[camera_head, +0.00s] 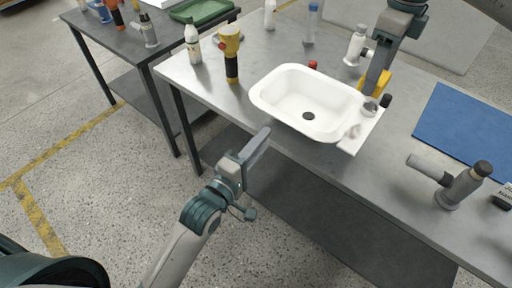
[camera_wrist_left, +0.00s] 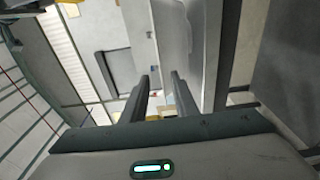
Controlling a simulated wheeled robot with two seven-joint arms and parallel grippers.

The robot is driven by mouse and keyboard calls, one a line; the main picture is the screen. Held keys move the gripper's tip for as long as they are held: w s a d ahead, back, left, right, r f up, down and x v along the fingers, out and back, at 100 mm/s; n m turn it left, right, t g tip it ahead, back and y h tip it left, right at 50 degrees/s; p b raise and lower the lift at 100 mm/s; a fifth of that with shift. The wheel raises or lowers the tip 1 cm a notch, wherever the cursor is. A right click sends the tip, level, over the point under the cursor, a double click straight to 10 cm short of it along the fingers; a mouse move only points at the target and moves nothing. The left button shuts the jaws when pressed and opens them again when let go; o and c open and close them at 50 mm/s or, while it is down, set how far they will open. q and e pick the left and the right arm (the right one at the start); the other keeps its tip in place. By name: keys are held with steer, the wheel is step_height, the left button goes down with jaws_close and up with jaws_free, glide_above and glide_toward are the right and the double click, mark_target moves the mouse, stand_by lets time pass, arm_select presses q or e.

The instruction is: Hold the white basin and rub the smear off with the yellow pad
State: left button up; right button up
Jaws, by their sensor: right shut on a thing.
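The white basin (camera_head: 290,88) lies on the grey metal table near its front edge, with a dark drain and a flat ledge at its right end. A faint beige mark (camera_head: 354,131) shows on that ledge; I cannot tell if it is the smear. My right gripper (camera_head: 374,80) is shut on the yellow pad (camera_head: 382,78), just behind the basin's right end. My left gripper (camera_head: 262,142) is in front of the table edge, apart from the basin. Its two fingers stand apart and empty in the left wrist view (camera_wrist_left: 160,85).
A yellow and black tool (camera_head: 231,62) and a white bottle (camera_head: 193,45) stand left of the basin. Metal fittings are close to the basin's right end. A grey pipe-like tool (camera_head: 452,186) and a blue mat (camera_head: 468,125) lie right. A second table (camera_head: 110,35) is at upper left.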

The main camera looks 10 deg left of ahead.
mark_target(280, 120)
arm_select(q)
steer(key=x, duration=0.9)
jaws_close()
jaws_free()
steer(key=shift+c, duration=0.2)
steer(key=shift+f, duration=0.1)
jaws_close()
stand_by(0.8)
